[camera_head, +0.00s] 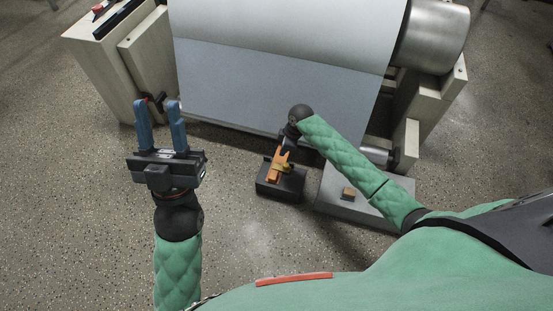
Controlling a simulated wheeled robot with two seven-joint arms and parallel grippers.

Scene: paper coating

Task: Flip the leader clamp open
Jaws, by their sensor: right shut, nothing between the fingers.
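A wide grey-white sheet (270,85) hangs over the machine behind the clamp. A metal roller (433,38) is at the right. A grey platform (335,207) with a small brown block (348,193) stands right of the clamp. The speckled floor between my arms is clear.

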